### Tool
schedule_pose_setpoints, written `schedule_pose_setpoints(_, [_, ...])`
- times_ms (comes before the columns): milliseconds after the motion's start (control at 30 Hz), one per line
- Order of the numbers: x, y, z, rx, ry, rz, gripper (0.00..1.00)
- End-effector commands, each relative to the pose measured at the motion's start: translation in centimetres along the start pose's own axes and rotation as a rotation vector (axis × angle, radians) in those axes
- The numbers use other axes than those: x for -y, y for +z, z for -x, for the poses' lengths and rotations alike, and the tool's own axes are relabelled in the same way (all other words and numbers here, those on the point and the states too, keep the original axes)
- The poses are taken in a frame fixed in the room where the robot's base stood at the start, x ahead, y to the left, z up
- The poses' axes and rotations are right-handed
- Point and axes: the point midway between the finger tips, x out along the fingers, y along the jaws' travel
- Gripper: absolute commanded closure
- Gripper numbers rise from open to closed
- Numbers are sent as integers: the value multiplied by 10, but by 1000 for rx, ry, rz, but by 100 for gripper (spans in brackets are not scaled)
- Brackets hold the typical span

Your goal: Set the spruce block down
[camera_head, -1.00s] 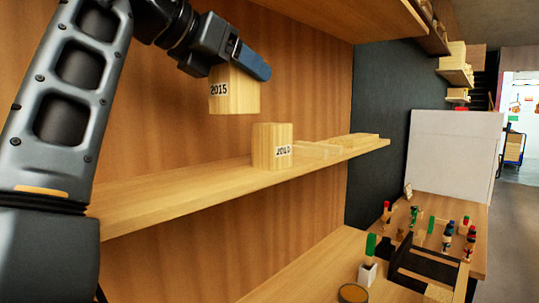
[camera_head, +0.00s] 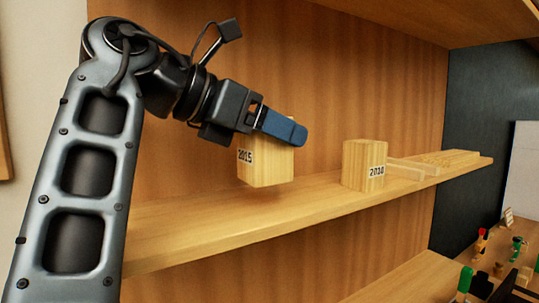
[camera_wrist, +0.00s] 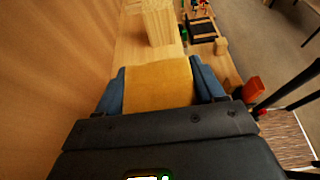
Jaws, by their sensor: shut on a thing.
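The spruce block marked 2015 (camera_head: 265,167) is pale wood and hangs upright from my gripper (camera_head: 283,128). My gripper is shut on its upper part. The block's underside is just above the shelf (camera_head: 210,217), with a shadow below it; I cannot tell if a small gap is left. In the wrist view the block (camera_wrist: 158,85) sits between the two blue fingers (camera_wrist: 160,90). A second block marked with a year, perhaps 2030 (camera_head: 363,165), stands on the shelf to the right, apart from the held one. It also shows ahead in the wrist view (camera_wrist: 152,22).
Thin pale wood pieces (camera_head: 450,158) lie on the shelf's right end. A wooden back panel (camera_head: 330,70) is behind the shelf, and another shelf (camera_head: 400,18) is overhead. Below right is a bench with small bottles (camera_head: 480,240). The shelf left of the held block is clear.

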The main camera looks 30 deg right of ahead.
Motion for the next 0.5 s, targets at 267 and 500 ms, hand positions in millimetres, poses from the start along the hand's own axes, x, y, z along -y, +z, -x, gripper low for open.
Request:
schedule_pose_setpoints(267, [0, -17, 2, 2, -1, 1, 66])
schedule_pose_setpoints(500, [1, -44, -9, 2, 0, 1, 66])
